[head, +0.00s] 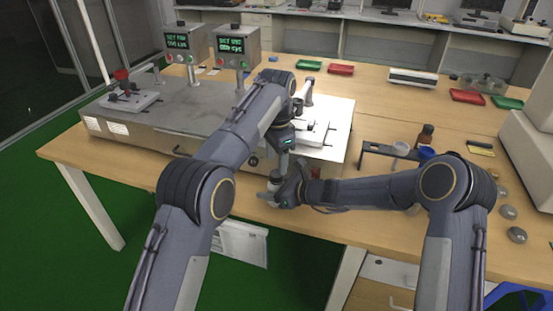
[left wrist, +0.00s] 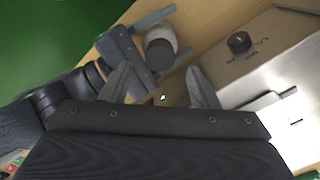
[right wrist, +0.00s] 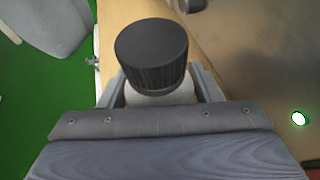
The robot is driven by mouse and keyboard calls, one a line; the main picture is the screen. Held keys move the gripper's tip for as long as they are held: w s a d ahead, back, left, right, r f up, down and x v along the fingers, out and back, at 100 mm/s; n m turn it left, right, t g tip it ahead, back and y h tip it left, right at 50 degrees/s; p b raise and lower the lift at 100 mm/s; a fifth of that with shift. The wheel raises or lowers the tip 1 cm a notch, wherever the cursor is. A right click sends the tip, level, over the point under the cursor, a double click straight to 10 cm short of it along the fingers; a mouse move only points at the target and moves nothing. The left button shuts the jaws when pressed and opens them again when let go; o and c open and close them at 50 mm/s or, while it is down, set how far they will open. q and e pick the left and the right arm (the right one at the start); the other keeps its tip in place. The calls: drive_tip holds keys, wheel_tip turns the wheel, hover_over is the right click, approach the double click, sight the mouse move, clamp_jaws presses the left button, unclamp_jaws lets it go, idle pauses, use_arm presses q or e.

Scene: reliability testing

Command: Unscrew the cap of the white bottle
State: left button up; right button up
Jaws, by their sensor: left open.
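The white bottle (right wrist: 160,97) with its dark ribbed cap (right wrist: 151,48) stands between the fingers of my right gripper (right wrist: 160,90). The cap is on the bottle, above the fingers. My right gripper (head: 279,193) is shut on the bottle's body near the table's front edge. My left gripper (head: 281,165) is open and points down, just above the cap. In the left wrist view, the cap (left wrist: 160,56) shows beyond the tips of my open left gripper (left wrist: 160,84), with nothing between its fingers. The bottle is mostly hidden by the grippers in the head view.
A grey test machine (head: 190,125) fills the left and middle of the wooden table (head: 365,92), close behind the grippers. A dark rack (head: 378,151), a brown bottle (head: 425,136) and a white cup (head: 401,148) stand to the right. Green and red trays lie farther back.

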drive_tip(key=shift+o, duration=1.2)
